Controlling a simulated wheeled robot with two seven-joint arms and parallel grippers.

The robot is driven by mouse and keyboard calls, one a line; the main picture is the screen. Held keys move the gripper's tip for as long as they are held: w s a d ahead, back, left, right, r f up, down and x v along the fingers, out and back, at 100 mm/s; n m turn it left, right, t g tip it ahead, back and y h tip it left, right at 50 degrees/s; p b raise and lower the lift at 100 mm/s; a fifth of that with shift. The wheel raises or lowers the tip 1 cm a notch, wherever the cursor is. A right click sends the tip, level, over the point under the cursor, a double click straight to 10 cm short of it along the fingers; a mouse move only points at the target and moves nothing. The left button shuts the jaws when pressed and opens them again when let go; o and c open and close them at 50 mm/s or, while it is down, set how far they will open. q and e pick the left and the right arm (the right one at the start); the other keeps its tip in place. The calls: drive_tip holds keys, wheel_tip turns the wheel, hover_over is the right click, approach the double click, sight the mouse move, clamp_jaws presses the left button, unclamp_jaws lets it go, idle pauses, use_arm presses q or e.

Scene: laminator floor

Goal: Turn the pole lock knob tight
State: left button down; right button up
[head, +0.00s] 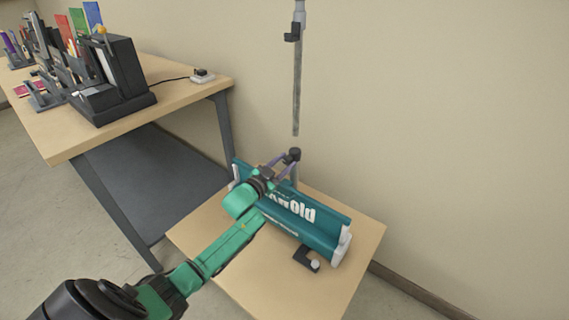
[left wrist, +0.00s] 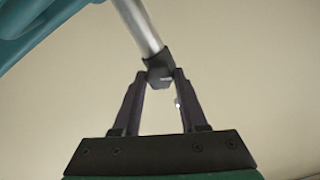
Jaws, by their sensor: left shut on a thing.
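The dark pole lock knob (head: 293,155) sits at the top of a short grey pole rising behind the teal banner unit (head: 305,222). My left gripper (head: 284,163) reaches over the unit and is shut on the knob. In the left wrist view, the fingertips (left wrist: 160,77) close on both sides of the dark knob and collar (left wrist: 158,72), with the grey pole (left wrist: 140,28) running up and left from it. A longer grey pole (head: 297,85) with a black clip stands above, with a gap below it in the head view. My right gripper is not seen.
The banner unit stands on a small wooden table (head: 245,281) against the wall. A black bracket (head: 306,258) lies at its front right. A larger desk (head: 177,98) at left holds black organizers (head: 112,83) and a small corded device (head: 202,76).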

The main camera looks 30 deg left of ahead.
use_arm(q)
drive_tip(key=m, duration=0.3)
drive_tip(key=shift+f+b, duration=0.1)
drive_tip(key=shift+b, duration=0.2)
drive_tip(key=m+b, duration=0.1)
drive_tip(key=m, duration=0.2)
drive_tip(key=shift+f+m, duration=0.1)
drive_tip(key=shift+m, duration=0.2)
drive_tip(key=m+b, duration=0.3)
drive_tip(key=m, duration=0.3)
drive_tip(key=shift+d, duration=0.1)
drive_tip(key=shift+m, duration=0.3)
drive_tip(key=shift+m+b, duration=0.4)
drive_tip(key=c, duration=0.5)
unclamp_jaws()
